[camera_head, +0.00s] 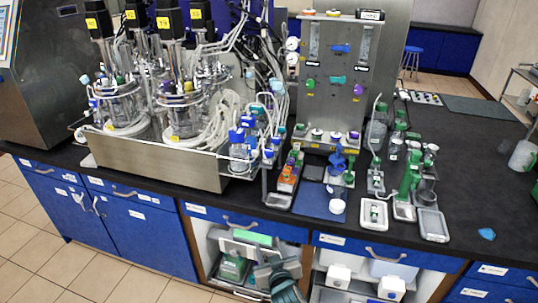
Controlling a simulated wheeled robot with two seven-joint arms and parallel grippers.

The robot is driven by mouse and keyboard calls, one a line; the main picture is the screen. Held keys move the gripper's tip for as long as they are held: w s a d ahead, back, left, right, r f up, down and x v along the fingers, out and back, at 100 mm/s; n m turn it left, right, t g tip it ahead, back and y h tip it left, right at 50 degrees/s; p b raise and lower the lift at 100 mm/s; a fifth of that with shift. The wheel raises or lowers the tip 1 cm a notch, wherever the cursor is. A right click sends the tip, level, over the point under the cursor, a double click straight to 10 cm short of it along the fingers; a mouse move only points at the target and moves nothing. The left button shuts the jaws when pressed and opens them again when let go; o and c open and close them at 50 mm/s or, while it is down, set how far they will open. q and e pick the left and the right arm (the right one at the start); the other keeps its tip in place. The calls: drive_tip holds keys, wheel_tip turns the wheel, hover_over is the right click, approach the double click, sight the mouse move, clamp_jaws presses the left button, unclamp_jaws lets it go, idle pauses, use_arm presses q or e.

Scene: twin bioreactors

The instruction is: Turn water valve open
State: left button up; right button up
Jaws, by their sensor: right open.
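A grey upright control panel (330,100) stands at the back of the black bench. It carries a blue knob (340,48), a green knob (337,79) and a purple knob (358,89), with two clear flow tubes near its top. Labels are too small to read, so I cannot tell which knob is the water valve. My right gripper (260,260) is at the bottom middle, low in front of the cabinets. It is open, well below the panel and apart from it. My left gripper does not show.
Twin glass bioreactors (187,108) with tubing stand in a steel tray (155,162) at left. Bottles, a blue mat (320,201) and small trays (433,225) crowd the bench before the panel. Open shelves (375,268) lie below the bench edge. The bench is mostly clear at right.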

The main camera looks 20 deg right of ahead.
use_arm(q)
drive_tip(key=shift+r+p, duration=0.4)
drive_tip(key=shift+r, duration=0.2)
use_arm(e)
wheel_tip(320, 180, up, 21)
drive_tip(key=w+d+m+t+h, duration=0.2)
drive_tip(key=t, duration=0.1)
drive_tip(key=shift+d, duration=0.4)
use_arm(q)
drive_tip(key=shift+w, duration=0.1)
